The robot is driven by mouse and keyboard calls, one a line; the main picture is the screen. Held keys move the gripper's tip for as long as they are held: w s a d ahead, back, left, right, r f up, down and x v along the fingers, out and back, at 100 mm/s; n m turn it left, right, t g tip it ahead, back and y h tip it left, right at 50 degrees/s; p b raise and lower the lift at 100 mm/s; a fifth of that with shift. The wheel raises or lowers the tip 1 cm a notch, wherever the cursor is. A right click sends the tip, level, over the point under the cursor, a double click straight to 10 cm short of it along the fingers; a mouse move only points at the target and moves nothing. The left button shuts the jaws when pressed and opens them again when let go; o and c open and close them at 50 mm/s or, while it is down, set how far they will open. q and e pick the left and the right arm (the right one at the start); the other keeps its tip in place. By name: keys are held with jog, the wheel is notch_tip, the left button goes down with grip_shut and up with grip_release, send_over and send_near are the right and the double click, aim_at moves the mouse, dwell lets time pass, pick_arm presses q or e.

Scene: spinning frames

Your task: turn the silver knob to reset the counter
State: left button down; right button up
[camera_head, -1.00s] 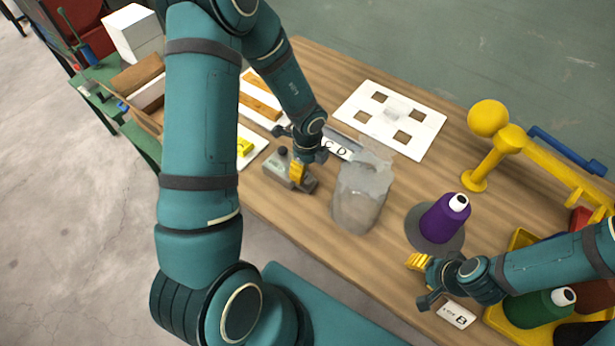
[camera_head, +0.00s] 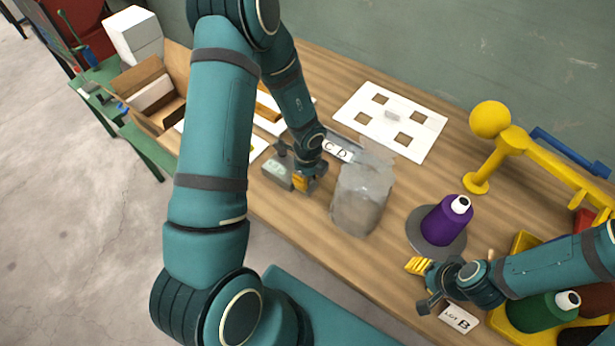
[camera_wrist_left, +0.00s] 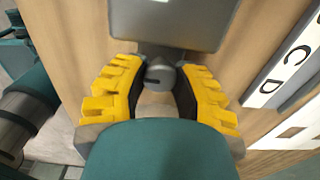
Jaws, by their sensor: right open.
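The counter (camera_head: 277,170) is a small grey box near the table's front edge. It also shows at the top of the left wrist view (camera_wrist_left: 185,22). The silver knob (camera_wrist_left: 161,75) is a round grey knob with a dark slot, at the counter's near side. My left gripper (camera_head: 309,181) is down beside the counter. In the head view the knob is hidden by the gripper. My right gripper (camera_head: 424,283) is open and empty at the right front.
A translucent container (camera_head: 358,202) stands just right of the left gripper. A lettered strip (camera_head: 337,151) lies behind it. A purple cone (camera_head: 443,222) stands on a dark disc near my right gripper. A white plate with square holes (camera_head: 415,140) and a yellow stand (camera_head: 480,165) are farther back.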

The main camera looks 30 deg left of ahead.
pick_arm(q)
jog(key=shift+r+m+p, duration=0.15)
jog(key=shift+m+p, duration=0.8)
jog(key=shift+m, duration=0.05)
pick_arm(e)
notch_tip(320, 180, up, 2)
jog(key=shift+r, duration=0.1)
pick_arm(q)
jog(key=shift+m, duration=0.6)
pick_arm(e)
jog(key=shift+r, duration=0.3)
pick_arm(q)
jog(key=c, duration=0.6)
grip_release()
pick_arm(e)
jog(key=shift+f, duration=0.1)
pick_arm(q)
notch_tip(320, 180, up, 12)
jog(key=shift+f, duration=0.15)
jog(key=shift+c, duration=0.2)
